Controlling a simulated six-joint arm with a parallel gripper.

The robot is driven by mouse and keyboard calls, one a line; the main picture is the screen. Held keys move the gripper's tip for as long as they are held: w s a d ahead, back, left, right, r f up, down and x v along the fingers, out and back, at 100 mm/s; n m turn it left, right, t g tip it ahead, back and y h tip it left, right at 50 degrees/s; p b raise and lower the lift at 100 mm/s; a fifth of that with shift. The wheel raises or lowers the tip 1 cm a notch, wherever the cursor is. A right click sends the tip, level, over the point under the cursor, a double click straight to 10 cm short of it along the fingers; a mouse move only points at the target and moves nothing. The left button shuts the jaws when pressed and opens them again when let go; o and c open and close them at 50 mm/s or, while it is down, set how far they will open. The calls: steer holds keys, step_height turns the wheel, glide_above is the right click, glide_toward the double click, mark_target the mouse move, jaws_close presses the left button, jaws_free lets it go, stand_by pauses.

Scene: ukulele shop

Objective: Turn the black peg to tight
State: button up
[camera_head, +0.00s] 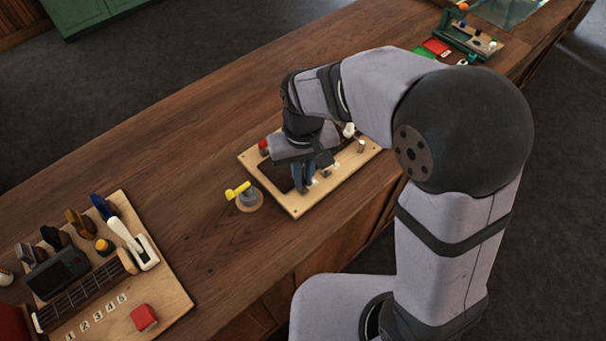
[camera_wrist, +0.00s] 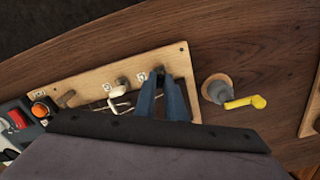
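A light wooden peg board (camera_head: 292,207) lies on the counter under my gripper, and it also shows in the wrist view (camera_wrist: 92,75). A dark peg (camera_wrist: 158,69), apparently the black one, stands at the board's right end in the wrist view, at my fingertips. My gripper (camera_wrist: 160,84) points down with its two blue fingers apart, one on each side of this peg. Whether they press on it cannot be told. In the head view my gripper (camera_head: 303,180) is low over the board's front part and hides the peg. The peg's tight mark cannot be made out.
Beside the board stands a grey post with a yellow handle (camera_head: 239,190). A red knob (camera_head: 263,146) is at the board's corner. A ukulele-neck board (camera_head: 170,285) lies at left.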

mark_target(303, 180)
steer(key=o, duration=0.3)
steer(key=shift+r+b, duration=0.85)
steer(key=shift+r, duration=2.85)
steer(key=s+d+f+m, duration=0.2)
steer(key=s+d+f, duration=0.2)
steer(key=d, duration=0.4)
steer(key=s+d+f+m, duration=0.2)
steer(key=s+d+f, duration=0.3)
steer(key=d, duration=0.4)
steer(key=shift+d+f, duration=0.2)
steer(key=shift+f, duration=0.5)
steer(key=shift+r, duration=0.15)
